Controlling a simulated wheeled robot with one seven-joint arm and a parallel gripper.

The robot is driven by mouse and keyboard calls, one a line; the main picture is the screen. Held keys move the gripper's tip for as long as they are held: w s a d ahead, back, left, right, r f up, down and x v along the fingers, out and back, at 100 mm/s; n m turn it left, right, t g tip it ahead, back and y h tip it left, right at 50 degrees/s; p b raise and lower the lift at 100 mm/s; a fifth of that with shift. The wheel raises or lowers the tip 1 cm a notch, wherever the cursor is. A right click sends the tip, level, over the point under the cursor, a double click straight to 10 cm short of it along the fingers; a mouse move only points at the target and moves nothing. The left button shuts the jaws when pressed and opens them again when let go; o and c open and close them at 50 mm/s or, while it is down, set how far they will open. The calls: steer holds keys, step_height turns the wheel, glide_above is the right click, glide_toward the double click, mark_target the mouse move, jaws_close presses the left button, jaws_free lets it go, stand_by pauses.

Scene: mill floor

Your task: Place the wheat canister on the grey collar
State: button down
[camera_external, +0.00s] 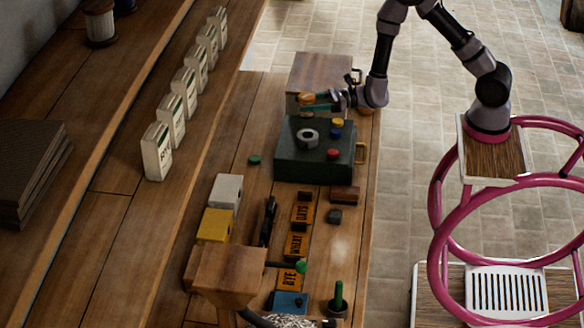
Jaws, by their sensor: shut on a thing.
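My gripper (318,101) is shut on a small orange canister (306,98), held above the dark green box. I take it for the wheat canister, but no label on it can be read. The grey collar (307,137) is a pale ring with a dark hole, on top of the box toward its left side. The canister is apart from the collar and appears above it and behind it in the picture. The canister's lower part is partly hidden by my gripper's fingers.
The dark green box (300,165) has yellow, blue and red knobs (333,153) right of the collar. A wooden box (320,72) stands behind it. In front lie orange plates reading OATS, WHEAT and RYE (289,279). Several white cartons (157,151) line the left shelf.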

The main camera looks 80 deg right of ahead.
mark_target(307, 136)
steer(key=shift+d+r, duration=0.3)
steer(key=shift+d, duration=0.6)
steer(key=shift+d+f+h, duration=0.2)
steer(key=shift+d+h, duration=0.1)
step_height(307, 136, down, 9)
steer(key=shift+d+f, duration=0.1)
steer(key=shift+f, duration=0.1)
steer(key=shift+f, duration=0.15)
steer(key=shift+c, duration=0.4)
jaws_free()
